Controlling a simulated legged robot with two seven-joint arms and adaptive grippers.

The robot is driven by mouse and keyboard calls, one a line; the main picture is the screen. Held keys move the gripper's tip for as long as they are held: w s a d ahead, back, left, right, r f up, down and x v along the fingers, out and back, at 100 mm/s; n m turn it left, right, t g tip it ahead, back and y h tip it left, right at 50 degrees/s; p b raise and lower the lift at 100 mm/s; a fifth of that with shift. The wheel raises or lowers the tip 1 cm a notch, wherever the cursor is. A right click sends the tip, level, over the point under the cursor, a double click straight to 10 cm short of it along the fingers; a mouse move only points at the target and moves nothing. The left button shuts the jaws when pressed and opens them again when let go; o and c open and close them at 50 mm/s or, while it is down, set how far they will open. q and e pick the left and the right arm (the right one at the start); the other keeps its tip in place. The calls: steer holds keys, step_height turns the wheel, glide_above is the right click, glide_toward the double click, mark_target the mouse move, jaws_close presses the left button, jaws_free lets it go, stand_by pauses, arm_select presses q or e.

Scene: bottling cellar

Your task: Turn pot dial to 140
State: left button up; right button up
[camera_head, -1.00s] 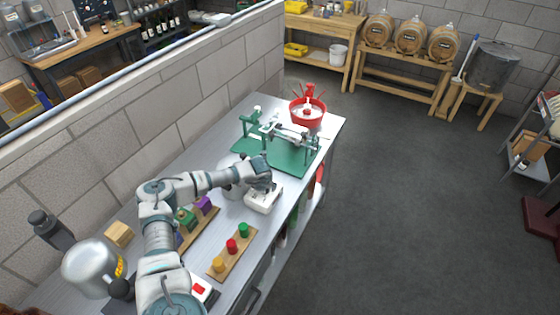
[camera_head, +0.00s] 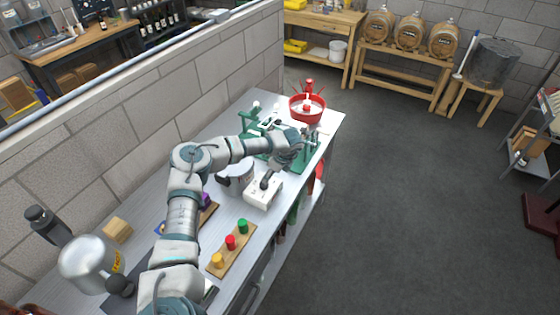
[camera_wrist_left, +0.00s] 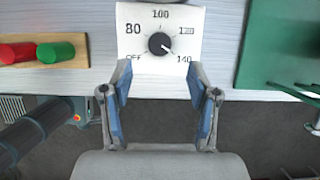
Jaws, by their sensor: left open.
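The pot dial is a black round knob (camera_wrist_left: 159,43) on a white panel (camera_wrist_left: 190,15) marked OFF, 80, 100, 120 and 140. A pale mark on the knob appears to point to the lower right, towards 140. In the head view the white dial box (camera_head: 258,198) stands on the bench beside a metal pot (camera_head: 237,177), partly hidden by my arm. My left gripper (camera_wrist_left: 158,88) is open and empty; its fingers are apart, short of the knob, overlapping the panel's lower edge in the wrist view. My right gripper is not in view.
A board with yellow, red and green knobs (camera_head: 230,243) lies nearer on the bench. A green stand (camera_head: 250,120) and a red tub (camera_head: 298,108) are at the far end. A silver vessel (camera_head: 88,262) stands at the near left. The wall (camera_head: 120,150) bounds the left.

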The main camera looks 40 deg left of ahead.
arm_select(q)
steer(key=v, duration=1)
steer(key=shift+b, duration=0.4)
steer(key=shift+d+f, duration=0.1)
